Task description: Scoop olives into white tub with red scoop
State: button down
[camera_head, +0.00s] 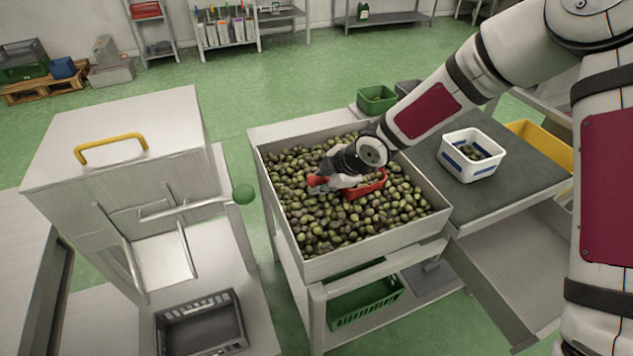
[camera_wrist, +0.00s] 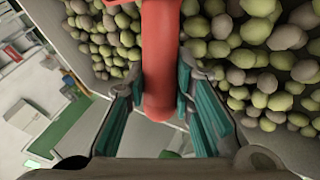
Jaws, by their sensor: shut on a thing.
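The olives (camera_head: 330,226), green and dark, fill a wide metal bin. The red scoop (camera_head: 366,187) is at the surface of the olives near the middle of the bin. My gripper (camera_head: 335,181) is over the bin, shut on the scoop's handle. In the wrist view the red handle (camera_wrist: 158,60) runs between the two fingers of my gripper (camera_wrist: 160,92). How deep the scoop's bowl sits and what it holds cannot be told. The white tub (camera_head: 470,168) stands on a dark mat to the right of the bin, with a few dark olives (camera_head: 471,152) inside.
The metal bin's rim (camera_head: 375,249) surrounds the olives. A yellow crate (camera_head: 543,142) is beyond the tub, and a green bin (camera_head: 376,99) is behind the olives. A machine with a yellow handle (camera_head: 111,146) stands left. A green crate (camera_head: 365,303) is on the lower shelf.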

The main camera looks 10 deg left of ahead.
jog(key=shift+w+d+r+p, duration=0.15)
jog(key=shift+w+d+p, duration=0.3)
jog(key=shift+w+d, duration=0.5)
jog(key=shift+s+r+p, duration=0.15)
jog(key=shift+r+p, duration=1)
jog(key=shift+r, duration=0.8)
notch_tip(320, 180, up, 8)
jog(key=s+a+p, duration=0.1)
jog(key=p, duration=0.2)
jog(key=shift+a+r+p, duration=0.15)
jog(key=shift+r+p, duration=0.05)
jog(key=shift+p, duration=0.1)
dwell(0.4)
jog(key=shift+s+r, duration=0.1)
jog(key=shift+r, duration=0.1)
dwell(0.4)
